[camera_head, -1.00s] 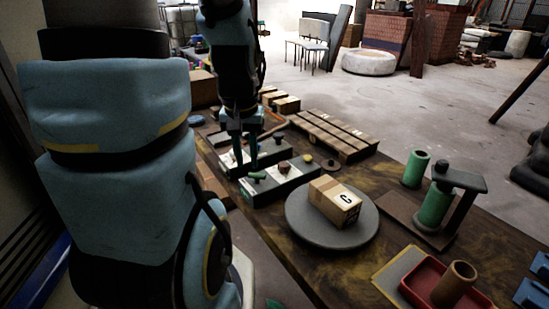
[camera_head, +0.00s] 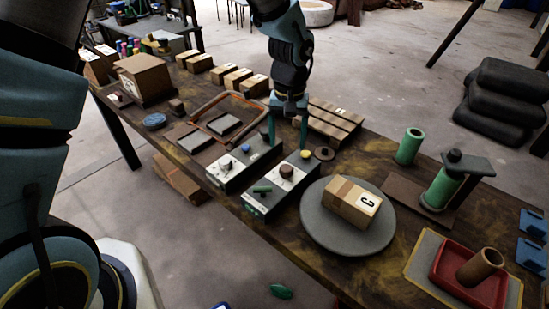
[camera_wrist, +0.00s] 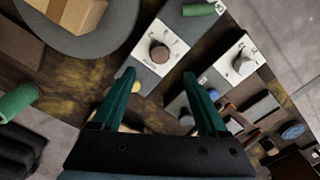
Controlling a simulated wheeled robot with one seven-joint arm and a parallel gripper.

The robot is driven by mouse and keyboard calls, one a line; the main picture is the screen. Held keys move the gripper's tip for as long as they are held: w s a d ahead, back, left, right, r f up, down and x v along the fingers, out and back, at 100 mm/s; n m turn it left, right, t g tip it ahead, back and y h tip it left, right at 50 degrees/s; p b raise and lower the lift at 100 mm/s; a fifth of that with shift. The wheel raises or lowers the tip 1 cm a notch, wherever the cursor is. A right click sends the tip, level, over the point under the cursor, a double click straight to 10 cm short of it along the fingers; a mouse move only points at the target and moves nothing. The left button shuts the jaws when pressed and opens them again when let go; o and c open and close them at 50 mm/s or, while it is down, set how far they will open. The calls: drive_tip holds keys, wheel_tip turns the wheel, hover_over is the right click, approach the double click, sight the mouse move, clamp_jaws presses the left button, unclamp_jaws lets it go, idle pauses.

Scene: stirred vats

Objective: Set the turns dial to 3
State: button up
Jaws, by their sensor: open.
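Two dark control boxes with pale tops stand side by side on the table. The right box (camera_head: 262,205) has a brown dial (camera_head: 287,171), a yellow button (camera_head: 305,154) and a green handle (camera_head: 262,189). Labels are too small to read. My gripper (camera_head: 287,143) is open and empty above the boxes' far ends, apart from both dials.
A grey turntable (camera_head: 325,238) bearing a carton (camera_head: 354,202) stands close to the right box. Cardboard boxes (camera_head: 335,121) lie behind the gripper. An orange-framed tray (camera_head: 205,108) is left of the boxes. Green cylinders (camera_head: 409,146) stand at the right.

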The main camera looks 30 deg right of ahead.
sight(286, 168)
wheel_tip(286, 168, down, 9)
drive_tip(key=shift+p, duration=1.05)
clamp_jaws()
